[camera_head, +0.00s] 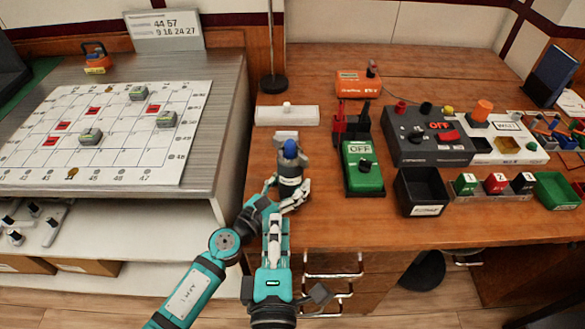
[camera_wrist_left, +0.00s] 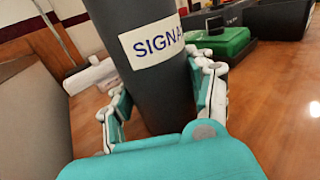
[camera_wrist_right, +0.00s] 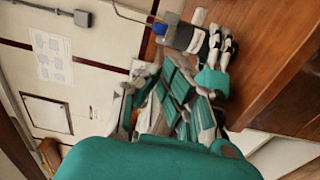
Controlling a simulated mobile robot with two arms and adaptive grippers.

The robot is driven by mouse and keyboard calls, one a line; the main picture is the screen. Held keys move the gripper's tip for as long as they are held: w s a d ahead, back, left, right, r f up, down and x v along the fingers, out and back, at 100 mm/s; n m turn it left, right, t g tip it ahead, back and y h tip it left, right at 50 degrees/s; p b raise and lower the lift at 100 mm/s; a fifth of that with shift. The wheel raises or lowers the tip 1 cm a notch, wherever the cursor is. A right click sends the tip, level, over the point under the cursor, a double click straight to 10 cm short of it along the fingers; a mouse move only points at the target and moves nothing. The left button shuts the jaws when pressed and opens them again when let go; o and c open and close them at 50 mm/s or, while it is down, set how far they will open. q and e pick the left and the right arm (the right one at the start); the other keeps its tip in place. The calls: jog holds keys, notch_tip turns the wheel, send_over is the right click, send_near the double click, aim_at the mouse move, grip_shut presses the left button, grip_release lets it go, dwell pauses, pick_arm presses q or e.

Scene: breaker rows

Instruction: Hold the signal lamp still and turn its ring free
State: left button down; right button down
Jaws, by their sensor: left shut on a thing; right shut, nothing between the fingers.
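The signal lamp (camera_head: 290,170) is a dark upright cylinder with a blue top and a pale label, near the desk's left front edge. My left gripper (camera_head: 286,186) is shut around its body. In the left wrist view the lamp's dark body (camera_wrist_left: 158,95) stands between the two fingers, its label partly reading "SIGNA". The ring cannot be told apart clearly just under the blue top. My right gripper (camera_head: 274,222) is shut and empty, below the lamp in the head view. The right wrist view shows the lamp (camera_wrist_right: 190,38) beyond my right fingers, with a gap between.
A green box marked OFF (camera_head: 362,168) stands right of the lamp, by a red-and-black stand (camera_head: 351,122). A white block (camera_head: 287,115) lies behind. A black bin (camera_head: 421,192) and dark switch panel (camera_head: 427,135) are further right. Bare desk lies between the lamp and green box.

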pick_arm(q)
jog(key=shift+r, duration=0.1)
pick_arm(e)
jog(key=w, duration=0.4)
jog(key=w+d, duration=0.1)
jog(key=w, duration=0.3)
jog(key=w+d, duration=0.1)
jog(key=w, duration=0.3)
jog(key=shift+r, duration=0.2)
jog(key=shift+w+d, duration=0.35)
jog(key=shift+d, duration=0.1)
